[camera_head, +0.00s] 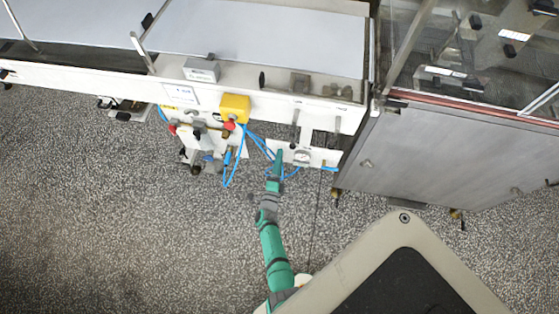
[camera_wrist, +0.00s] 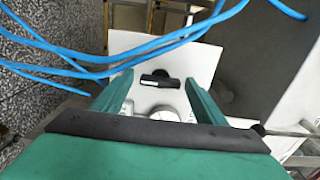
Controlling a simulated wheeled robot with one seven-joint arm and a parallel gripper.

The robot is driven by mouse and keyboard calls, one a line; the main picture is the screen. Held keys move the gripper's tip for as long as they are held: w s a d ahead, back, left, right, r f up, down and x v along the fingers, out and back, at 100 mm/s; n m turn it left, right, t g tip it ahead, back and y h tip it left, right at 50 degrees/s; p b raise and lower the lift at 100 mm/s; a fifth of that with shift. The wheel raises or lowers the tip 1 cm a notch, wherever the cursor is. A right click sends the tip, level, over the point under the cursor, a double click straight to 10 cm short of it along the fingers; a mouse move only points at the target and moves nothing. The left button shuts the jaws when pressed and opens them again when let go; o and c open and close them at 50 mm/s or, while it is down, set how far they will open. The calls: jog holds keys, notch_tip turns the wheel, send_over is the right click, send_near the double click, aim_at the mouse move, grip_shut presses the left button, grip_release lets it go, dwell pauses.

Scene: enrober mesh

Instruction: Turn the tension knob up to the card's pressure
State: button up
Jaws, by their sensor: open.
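A black bar-shaped knob (camera_wrist: 160,79), which looks like the tension knob, sits on a white panel (camera_wrist: 200,58) in the wrist view. A round pale gauge (camera_wrist: 164,113) is just below it, partly hidden by my gripper; its reading cannot be made out. My gripper (camera_wrist: 157,86) is open, with one green finger on each side of the knob in the picture. I cannot tell whether they touch it. In the head view my gripper (camera_head: 278,154) is at the panel's left part, beside the gauge (camera_head: 302,156). A white sheet (camera_head: 181,95), perhaps the card, is on the machine front, unreadable.
Blue hoses (camera_head: 252,140) hang left of my gripper and cross the upper left of the wrist view (camera_wrist: 100,62). A yellow box (camera_head: 235,108) with a red button is to the left. A grey cabinet (camera_head: 430,160) stands at right. Speckled floor (camera_head: 130,220) is clear.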

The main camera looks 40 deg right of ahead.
jog(key=v, duration=1)
jog(key=shift+s+a, duration=0.15)
jog(key=shift+s, duration=0.1)
jog(key=s+a+r+n+t+y, duration=0.1)
jog(key=s+a+r+n+y, duration=0.3)
jog(key=s+a+r+n, duration=0.3)
jog(key=s+a+r+n+t+y, duration=0.1)
jog(key=s+a+r+n+y, duration=0.4)
jog(key=s+a+r+n, duration=0.2)
jog(key=s+a+r+n+t+y, duration=0.1)
jog(key=s+a+r+n+y, duration=0.3)
jog(key=s+a+r+n, duration=0.4)
notch_tip(320, 180, up, 9)
jog(key=a+n, duration=0.2)
jog(key=n, duration=0.3)
jog(key=shift+a+n+t+y, duration=0.3)
jog(key=shift+n+t+y, duration=0.1)
dwell(1.8)
